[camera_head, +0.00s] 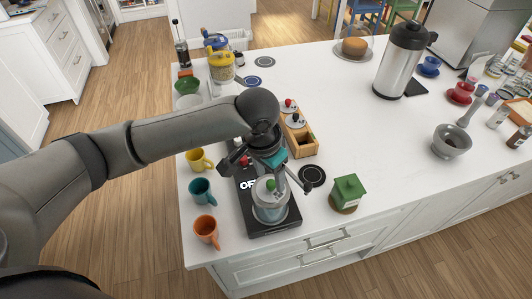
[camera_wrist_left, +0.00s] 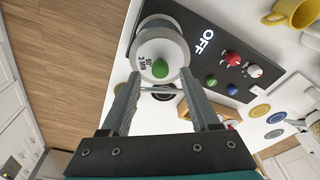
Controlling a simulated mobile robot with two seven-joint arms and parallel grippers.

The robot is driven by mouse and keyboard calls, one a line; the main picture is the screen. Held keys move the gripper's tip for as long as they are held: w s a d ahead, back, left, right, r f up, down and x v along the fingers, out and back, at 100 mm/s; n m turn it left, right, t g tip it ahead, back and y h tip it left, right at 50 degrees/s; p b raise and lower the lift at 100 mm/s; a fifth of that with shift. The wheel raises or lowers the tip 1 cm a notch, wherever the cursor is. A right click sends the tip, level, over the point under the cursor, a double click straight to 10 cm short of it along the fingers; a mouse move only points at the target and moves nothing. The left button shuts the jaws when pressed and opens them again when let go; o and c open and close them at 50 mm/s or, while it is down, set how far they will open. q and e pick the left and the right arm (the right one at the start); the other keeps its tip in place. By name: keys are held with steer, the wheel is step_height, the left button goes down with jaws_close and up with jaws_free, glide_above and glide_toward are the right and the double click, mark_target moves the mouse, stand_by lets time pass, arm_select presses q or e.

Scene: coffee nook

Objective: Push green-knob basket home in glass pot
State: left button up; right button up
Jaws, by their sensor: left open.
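The glass pot (camera_head: 270,208) stands on a black hot plate (camera_head: 285,230) marked "OFF". The pot's pale round top (camera_wrist_left: 176,32) shows in the left wrist view, printed "60 3 Min". A green knob (camera_head: 270,185) sits at the middle of the top, and it also shows in the left wrist view (camera_wrist_left: 160,69). How deep the basket sits inside is hard to tell. My left gripper (camera_head: 266,170) is open and empty above the pot. In the left wrist view its fingers (camera_wrist_left: 160,82) reach to either side of the green knob, apparently without touching it. My right gripper is out of view.
Yellow, teal and orange mugs (camera_head: 206,230) line the counter's left edge. A wooden box (camera_head: 303,146) with knobbed pieces stands behind the pot. The counter's middle is clear.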

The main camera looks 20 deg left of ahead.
arm_select(q)
step_height(320, 180, up, 13)
steer(key=s, duration=0.2)
steer(key=shift+a+p, duration=0.3)
steer(key=shift+a, duration=0.15)
